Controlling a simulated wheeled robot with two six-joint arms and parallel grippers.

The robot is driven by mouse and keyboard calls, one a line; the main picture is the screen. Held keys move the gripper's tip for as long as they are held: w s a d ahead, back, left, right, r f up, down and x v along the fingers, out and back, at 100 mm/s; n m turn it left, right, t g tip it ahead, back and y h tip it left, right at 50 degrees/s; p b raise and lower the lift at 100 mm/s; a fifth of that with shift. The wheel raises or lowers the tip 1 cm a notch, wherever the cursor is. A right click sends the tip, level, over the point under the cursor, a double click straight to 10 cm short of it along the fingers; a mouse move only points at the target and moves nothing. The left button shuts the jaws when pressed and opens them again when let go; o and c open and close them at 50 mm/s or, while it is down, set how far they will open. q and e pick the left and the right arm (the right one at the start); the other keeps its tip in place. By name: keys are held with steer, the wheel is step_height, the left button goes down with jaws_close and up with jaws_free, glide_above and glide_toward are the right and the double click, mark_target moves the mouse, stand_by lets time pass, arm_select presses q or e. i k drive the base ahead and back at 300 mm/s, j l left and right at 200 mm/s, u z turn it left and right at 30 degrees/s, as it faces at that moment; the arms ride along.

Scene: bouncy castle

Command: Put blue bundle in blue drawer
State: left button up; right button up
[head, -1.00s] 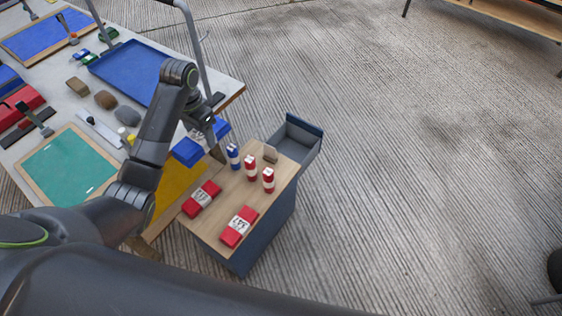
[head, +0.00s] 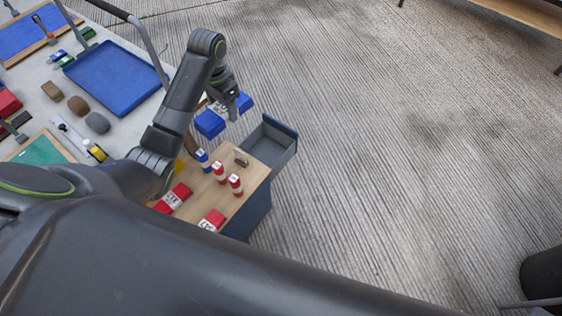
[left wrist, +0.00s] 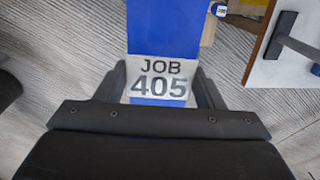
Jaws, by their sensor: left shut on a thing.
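My left gripper (head: 230,108) is shut on the blue bundle (head: 209,124), whose blue ends show on both sides of the fingers. In the left wrist view the bundle (left wrist: 163,32) has a white band marked "JOB 405" between the fingers (left wrist: 160,90). The gripper holds it in the air, to the upper left of the open drawer in the head view. The blue drawer (head: 281,127) is pulled out from the small cabinet; its grey inside looks empty. My right gripper is not in view.
The cabinet's wooden top (head: 248,180) carries red bundles (head: 173,197), a blue-and-white can (head: 202,158) and two red-and-white cans (head: 235,184). A workbench with a blue tray (head: 118,78) stands at the left. The floor on the right is open.

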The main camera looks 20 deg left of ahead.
mark_target(259, 157)
steer(key=i+l+z, duration=0.15)
steer(key=i, duration=0.3)
steer(key=i+l+z, duration=0.2)
steer(key=i+l, duration=0.15)
steer(key=i+l+z, duration=0.15)
steer(key=i, duration=0.45)
steer(key=i+u, duration=0.35)
steer(key=i+l+u, duration=0.1)
steer(key=i+u, duration=0.3)
steer(key=i+l+u, duration=0.35)
steer(key=i+u, duration=0.15)
steer(key=u, duration=0.25)
steer(key=i+u, duration=0.15)
steer(key=u, duration=0.25)
steer(key=i+l+u, duration=0.1)
steer(key=u, duration=0.3)
steer(key=i+l+u, duration=0.15)
steer(key=u, duration=0.25)
